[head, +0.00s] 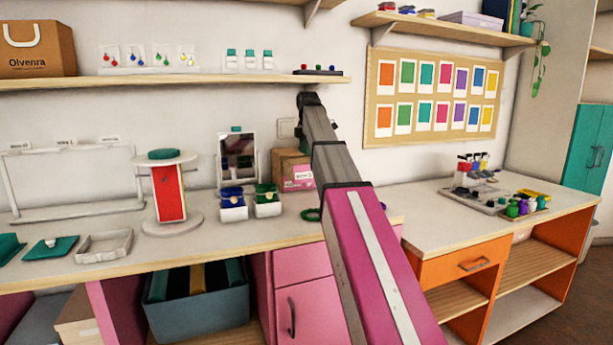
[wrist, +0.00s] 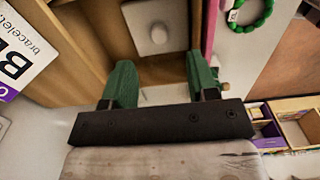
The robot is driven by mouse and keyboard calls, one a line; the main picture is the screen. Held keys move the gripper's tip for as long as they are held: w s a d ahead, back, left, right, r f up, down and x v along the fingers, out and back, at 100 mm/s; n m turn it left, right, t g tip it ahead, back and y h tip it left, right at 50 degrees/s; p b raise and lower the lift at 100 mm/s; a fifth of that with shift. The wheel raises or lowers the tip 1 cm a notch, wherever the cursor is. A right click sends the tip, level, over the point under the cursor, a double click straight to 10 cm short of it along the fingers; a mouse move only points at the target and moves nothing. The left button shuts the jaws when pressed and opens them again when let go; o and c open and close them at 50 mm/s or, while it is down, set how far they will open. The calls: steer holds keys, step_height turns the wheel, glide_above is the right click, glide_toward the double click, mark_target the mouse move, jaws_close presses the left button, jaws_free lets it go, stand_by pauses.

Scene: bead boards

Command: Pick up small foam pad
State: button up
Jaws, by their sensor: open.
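My gripper (wrist: 160,78) shows in the wrist view with its two green fingers apart and nothing between them. Beyond the fingertips, a pale grey square piece with a small rounded bump (wrist: 158,32) lies inside an open brown box (wrist: 105,30). It may be the small foam pad, but I cannot tell for sure. In the head view my pink and grey arm reaches over the counter, and the gripper itself is not visible. A brown cardboard box (head: 288,160) with a pink label stands on the counter just left of the arm. No foam pad is clear in that view.
A green bead bracelet (wrist: 250,12) lies right of the box; it also shows in the head view (head: 311,214). A mirror (head: 238,158) and blue and green pouches stand left of the box. A wall shelf (head: 180,81) runs above.

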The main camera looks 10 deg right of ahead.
steer(key=f, duration=0.6)
steer(key=shift+a+f, duration=0.2)
steer(key=shift+f, duration=0.15)
jaws_close()
